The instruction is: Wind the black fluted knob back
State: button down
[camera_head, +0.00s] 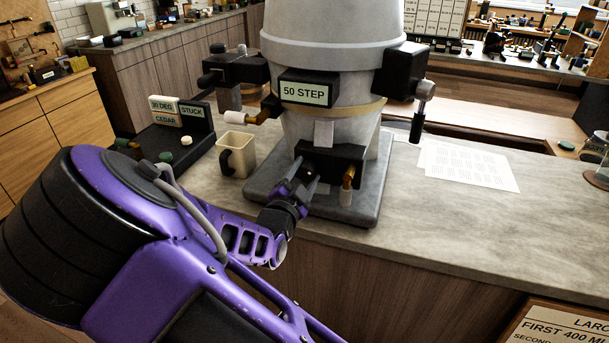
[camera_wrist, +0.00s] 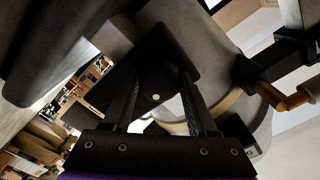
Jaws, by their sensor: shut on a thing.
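The black fluted knob (camera_wrist: 158,72) shows in the wrist view as a dark round end with a small pale dot. It sits between the two fingers of my gripper (camera_wrist: 160,92), which is shut on it. In the head view my gripper (camera_head: 303,182) reaches in from the left to the black block (camera_head: 346,166) low on the front of the grey machine (camera_head: 330,118). The knob is mostly hidden there by the fingers, and its fluting is too dark to make out.
A brass-and-white spout (camera_head: 347,186) hangs just right of my gripper. Paper sheets (camera_head: 468,163) lie right; the counter's front right is clear.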

jog(key=shift+r+n, duration=0.1)
jog(key=shift+n, duration=0.2)
jog(key=shift+w, duration=0.1)
jog(key=n, duration=0.3)
jog(key=shift+n, duration=0.4)
jog(key=n, duration=0.4)
jog(key=shift+r+n, duration=0.1)
jog(key=shift+n, duration=0.3)
jog(key=shift+c, duration=1.8)
grip_release()
jog(key=shift+d, duration=0.1)
jog(key=shift+f, duration=0.2)
